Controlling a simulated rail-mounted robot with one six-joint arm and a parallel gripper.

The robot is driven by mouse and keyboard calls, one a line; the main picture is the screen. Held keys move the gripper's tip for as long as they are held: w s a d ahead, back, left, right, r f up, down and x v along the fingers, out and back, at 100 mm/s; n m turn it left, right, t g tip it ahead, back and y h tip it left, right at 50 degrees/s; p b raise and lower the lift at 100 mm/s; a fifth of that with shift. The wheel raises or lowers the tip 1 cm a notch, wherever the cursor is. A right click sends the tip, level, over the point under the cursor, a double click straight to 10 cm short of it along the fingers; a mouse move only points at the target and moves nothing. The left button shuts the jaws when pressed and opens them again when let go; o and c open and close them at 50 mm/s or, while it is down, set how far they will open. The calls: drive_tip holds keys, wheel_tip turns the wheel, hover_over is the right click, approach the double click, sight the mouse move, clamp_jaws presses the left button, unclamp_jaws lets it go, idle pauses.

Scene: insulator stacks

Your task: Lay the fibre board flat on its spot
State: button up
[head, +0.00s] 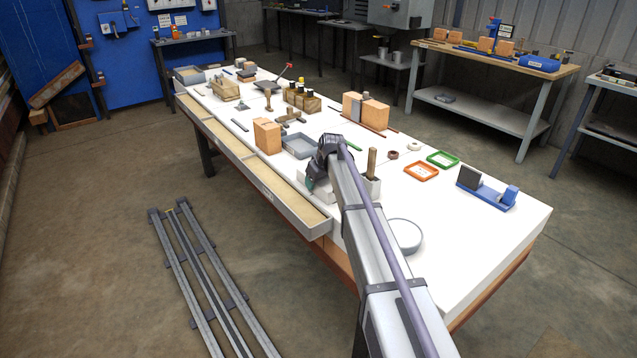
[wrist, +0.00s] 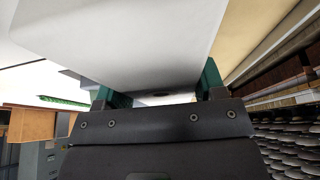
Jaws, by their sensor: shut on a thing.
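My gripper (wrist: 160,92) is shut on a pale grey-white board (wrist: 130,40), which I take to be the fibre board; its green fingers sit at either side of the board's near end. The board fills much of the upper wrist view and hides what lies behind it. In the head view my gripper (head: 311,184) is over the front part of the white table (head: 470,250), near the long tray. My arm and wrist hide most of the board there, and its exact tilt and height above the table cannot be told. No marked spot for it can be made out.
A long shallow tray (head: 315,224) runs along the table's left edge. Close to my gripper are a grey bin (head: 297,146), an orange block (head: 267,136) and a pot with a wooden handle (head: 371,180). Orange (head: 421,172) and green frames and a blue stand (head: 487,189) lie right.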

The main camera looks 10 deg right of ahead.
drive_tip(key=o, duration=1)
drive_tip(key=p+v, duration=1.2)
drive_tip(key=v, duration=0.1)
drive_tip(key=s+a+r+m+g+h+p, duration=0.2)
drive_tip(key=s+m+g+p, duration=0.1)
drive_tip(key=s, duration=3.5)
drive_tip(key=shift+m+g+p, duration=0.3)
drive_tip(key=shift+m+g, duration=0.2)
drive_tip(key=shift+m, duration=0.6)
